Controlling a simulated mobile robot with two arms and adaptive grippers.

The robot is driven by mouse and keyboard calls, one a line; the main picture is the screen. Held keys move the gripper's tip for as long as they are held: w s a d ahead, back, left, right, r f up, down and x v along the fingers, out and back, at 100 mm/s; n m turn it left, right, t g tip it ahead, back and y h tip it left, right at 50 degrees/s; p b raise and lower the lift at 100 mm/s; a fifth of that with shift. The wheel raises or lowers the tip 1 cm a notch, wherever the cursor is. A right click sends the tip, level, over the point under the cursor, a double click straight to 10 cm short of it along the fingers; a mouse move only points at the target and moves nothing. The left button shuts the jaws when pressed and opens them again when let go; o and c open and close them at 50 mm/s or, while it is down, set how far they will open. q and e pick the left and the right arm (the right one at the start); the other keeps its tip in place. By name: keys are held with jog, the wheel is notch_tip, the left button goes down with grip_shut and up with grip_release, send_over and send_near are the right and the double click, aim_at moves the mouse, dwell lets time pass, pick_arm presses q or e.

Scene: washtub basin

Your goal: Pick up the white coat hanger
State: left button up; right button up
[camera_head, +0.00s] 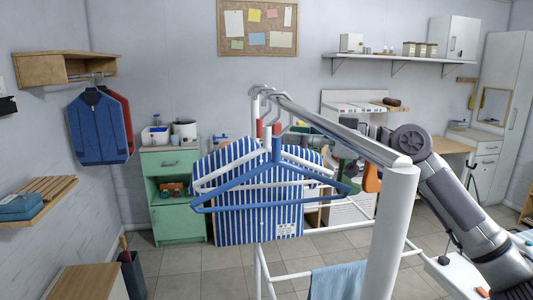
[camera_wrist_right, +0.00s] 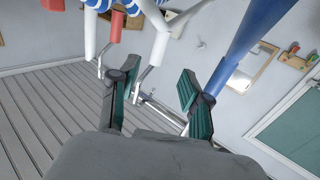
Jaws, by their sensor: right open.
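The white coat hanger (camera_head: 213,183) hangs from the white rail, just behind a blue hanger (camera_head: 235,202). Its neck and hook (camera_wrist_right: 157,45) show in the right wrist view, near the blue hanger (camera_wrist_right: 245,45). My right gripper (camera_head: 328,145) is beyond the rail, to the right of the hanger necks, partly hidden by the rail. In the right wrist view its two green-padded fingers (camera_wrist_right: 155,95) are apart, with nothing clamped between them. The white neck and hook lie ahead of the fingers. My left gripper is not in view.
The white rack's rail (camera_head: 335,125) and post (camera_head: 393,230) stand close to my right arm. A blue-and-white striped item (camera_head: 230,231) hangs behind the hangers. A blue cloth (camera_head: 338,281) hangs lower on the rack. A green cabinet (camera_head: 177,222) stands at the back left.

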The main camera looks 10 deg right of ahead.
aim_at(267, 129)
jog(key=p+x, duration=0.3)
jog(key=x, duration=0.3)
jog(key=shift+w+a+f, duration=0.15)
jog(key=shift+w+a, duration=0.05)
jog(key=shift+w, duration=0.2)
jog(key=shift+w+a+f, duration=0.1)
jog(key=shift+w+a, duration=0.05)
jog(key=shift+c, duration=0.9)
grip_shut()
